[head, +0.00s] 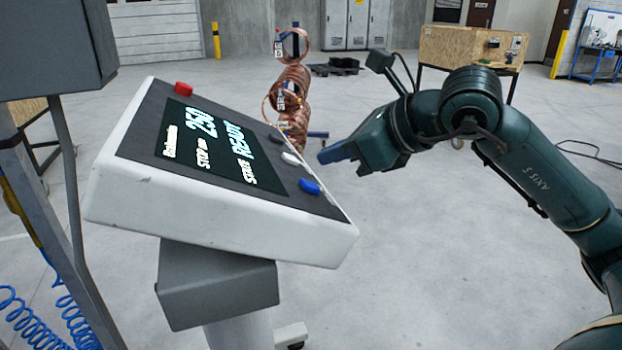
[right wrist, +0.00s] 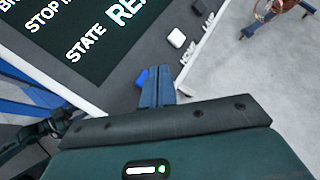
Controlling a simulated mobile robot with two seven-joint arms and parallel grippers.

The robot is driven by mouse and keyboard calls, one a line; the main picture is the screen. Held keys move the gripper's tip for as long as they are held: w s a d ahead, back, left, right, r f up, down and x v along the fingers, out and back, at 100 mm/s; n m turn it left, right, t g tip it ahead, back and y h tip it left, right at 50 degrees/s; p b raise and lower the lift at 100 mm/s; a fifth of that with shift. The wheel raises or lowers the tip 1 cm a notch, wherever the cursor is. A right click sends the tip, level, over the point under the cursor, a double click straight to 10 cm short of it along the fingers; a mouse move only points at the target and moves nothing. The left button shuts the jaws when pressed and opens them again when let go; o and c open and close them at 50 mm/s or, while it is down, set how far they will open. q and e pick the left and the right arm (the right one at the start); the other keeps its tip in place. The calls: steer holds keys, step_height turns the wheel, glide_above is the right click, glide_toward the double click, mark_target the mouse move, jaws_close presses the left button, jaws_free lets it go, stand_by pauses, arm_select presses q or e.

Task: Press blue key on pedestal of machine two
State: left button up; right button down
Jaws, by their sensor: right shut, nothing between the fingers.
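The pedestal (head: 215,240) has a white-edged, tilted control panel with a dark face and a lit screen (head: 208,146) reading "READY". The blue key (head: 309,186) is on the panel's right side, nearest the lower edge. In the right wrist view the blue key (right wrist: 142,77) shows just left of my fingertips, partly hidden by them. My right gripper (head: 328,155) is shut and empty, with blue fingers pointing left toward the panel. In the head view it is above and right of the blue key, apart from it. In the right wrist view its fingers (right wrist: 158,88) overlap the panel. My left gripper is not in view.
A white key (head: 291,159) and a dark key (head: 275,137) sit beside the blue one, and a red button (head: 184,89) is at the panel's far corner. Copper coils (head: 291,85) stand behind the panel. Open floor lies right of the pedestal.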

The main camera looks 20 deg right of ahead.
steer(key=shift+d+r+p, duration=0.25)
steer(key=shift+d+r, duration=0.15)
steer(key=shift+r, duration=0.25)
steer(key=shift+d+r+p, duration=0.2)
steer(key=shift+d+r, duration=0.2)
steer(key=shift+r, duration=0.25)
